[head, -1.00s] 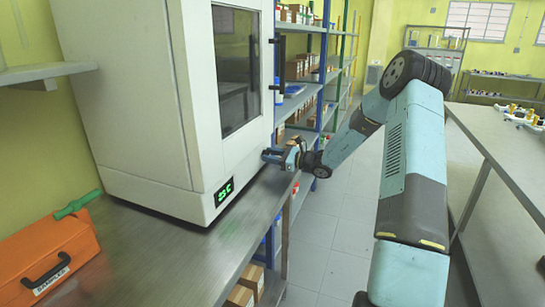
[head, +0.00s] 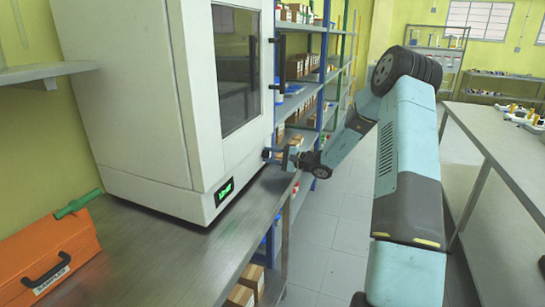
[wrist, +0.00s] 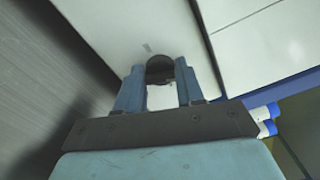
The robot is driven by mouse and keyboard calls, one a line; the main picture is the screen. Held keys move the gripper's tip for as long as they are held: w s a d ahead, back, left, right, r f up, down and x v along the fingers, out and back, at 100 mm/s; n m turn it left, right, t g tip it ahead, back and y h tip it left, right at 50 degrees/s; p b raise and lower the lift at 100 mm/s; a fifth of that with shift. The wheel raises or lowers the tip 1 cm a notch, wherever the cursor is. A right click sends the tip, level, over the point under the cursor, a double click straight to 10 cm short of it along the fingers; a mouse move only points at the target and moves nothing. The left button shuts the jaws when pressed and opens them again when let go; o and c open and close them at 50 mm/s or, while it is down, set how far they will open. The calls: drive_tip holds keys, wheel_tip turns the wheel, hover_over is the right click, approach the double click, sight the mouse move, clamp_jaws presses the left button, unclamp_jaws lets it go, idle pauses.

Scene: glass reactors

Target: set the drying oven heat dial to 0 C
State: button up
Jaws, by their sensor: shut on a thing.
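The drying oven (head: 140,90) is a tall white cabinet with a dark window (head: 237,65), standing on a metal bench. A small green lit display (head: 224,191) is low on its front; its reading is too small to tell in this frame. My gripper (head: 270,154) is at the lower right of the oven front. In the wrist view, its two blue fingers (wrist: 160,88) are shut on a dark round heat dial (wrist: 160,68), one on each side. A small grey mark (wrist: 147,48) shows on the white panel just above the dial. The dial's scale is not readable.
An orange case (head: 45,262) with a green object (head: 77,203) on it sits at the left of the bench (head: 165,265). Shelves (head: 300,100) with boxes stand behind my gripper. Another table (head: 490,140) is at the right. The floor between is clear.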

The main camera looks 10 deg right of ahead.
drive_tip(key=shift+s+a+f+n, duration=0.1)
drive_tip(key=shift+a+f+n, duration=0.05)
drive_tip(key=shift+n, duration=0.75)
drive_tip(key=shift+s+a+f+n, duration=0.1)
drive_tip(key=shift+n, duration=0.8)
drive_tip(key=o, duration=0.8)
drive_tip(key=shift+c, duration=0.2)
drive_tip(key=shift+o, duration=1.3)
drive_tip(key=shift+w+d+r, duration=0.1)
drive_tip(key=shift+w+d, duration=0.05)
drive_tip(key=v, duration=1.3)
drive_tip(key=shift+s+d, duration=0.25)
drive_tip(key=shift+d, duration=0.05)
